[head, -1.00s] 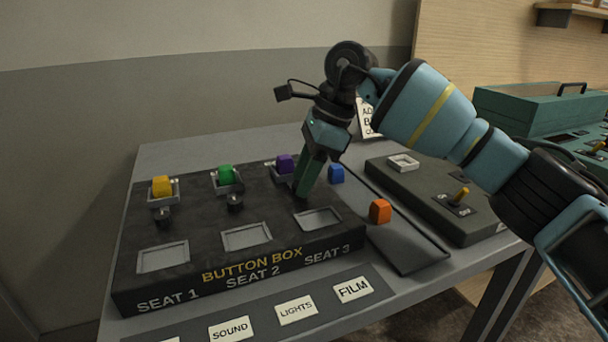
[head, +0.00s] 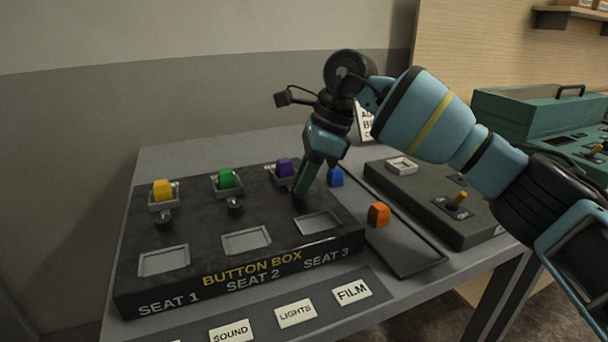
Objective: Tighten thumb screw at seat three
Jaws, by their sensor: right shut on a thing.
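The button box (head: 205,262) is a dark panel with three seats in a row. A purple button (head: 285,167) sits in the seat three holder at the right. My right gripper (head: 301,196) points down just in front of that holder, where its fingers are shut. The seat three thumb screw is hidden behind the fingers. Black thumb screws show at seat one (head: 164,217) and seat two (head: 235,206), below a yellow button (head: 163,189) and a green button (head: 227,178). My left gripper is not in view.
A blue button (head: 336,177) and an orange button (head: 379,214) lie right of the box. A grey switch box (head: 425,206) stands further right. Label cards such as FILM (head: 352,291) lie along the front. A wall is behind the table.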

